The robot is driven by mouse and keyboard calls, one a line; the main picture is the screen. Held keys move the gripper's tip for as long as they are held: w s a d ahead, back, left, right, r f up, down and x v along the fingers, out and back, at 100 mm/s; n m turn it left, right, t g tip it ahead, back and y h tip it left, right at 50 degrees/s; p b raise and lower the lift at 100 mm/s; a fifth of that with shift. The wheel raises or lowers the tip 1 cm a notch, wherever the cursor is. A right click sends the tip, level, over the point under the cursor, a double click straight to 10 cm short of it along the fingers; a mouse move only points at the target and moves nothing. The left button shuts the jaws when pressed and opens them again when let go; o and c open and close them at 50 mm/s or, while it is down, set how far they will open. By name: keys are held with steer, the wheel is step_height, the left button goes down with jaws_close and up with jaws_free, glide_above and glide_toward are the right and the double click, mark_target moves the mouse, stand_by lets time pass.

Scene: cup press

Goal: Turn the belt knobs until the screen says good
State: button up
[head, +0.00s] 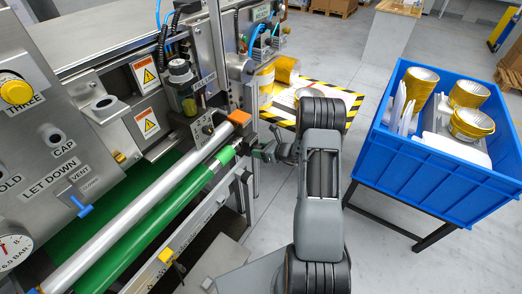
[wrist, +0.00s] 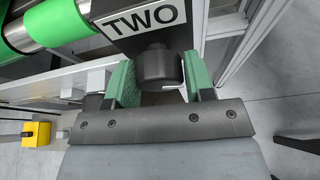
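My gripper (head: 266,150) is at the end of the green belt's roller frame in the head view. In the wrist view its two green fingers (wrist: 160,77) stand apart on either side of a black round knob (wrist: 160,68). The knob is under a black block with a white label reading TWO (wrist: 146,18). The fingers look open around the knob with little room at the sides; firm contact does not show. The green belt (head: 165,213) runs along the machine's front and shows at upper left in the wrist view (wrist: 55,22). No screen is visible in either view.
A blue crate (head: 440,172) with gold-rimmed cups stands right on a black stand. Floor between is clear.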

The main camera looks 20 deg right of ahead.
steer(key=c, duration=0.5)
steer(key=n+b, duration=0.1)
steer(key=b, duration=0.3)
steer(key=shift+f+h, duration=0.3)
steer(key=shift+f, duration=0.1)
steer(key=n+t+h+b, duration=0.1)
steer(key=b, duration=0.5)
steer(key=shift+r+n, duration=0.1)
steer(key=shift+n, duration=0.3)
steer(key=shift+r+b, duration=0.3)
steer(key=shift+b, duration=0.4)
steer(key=o, duration=0.9)
steer(key=shift+s, duration=0.1)
steer(key=v, duration=1.3)
steer(key=shift+s+a+r, duration=0.1)
steer(key=shift+s, duration=0.35)
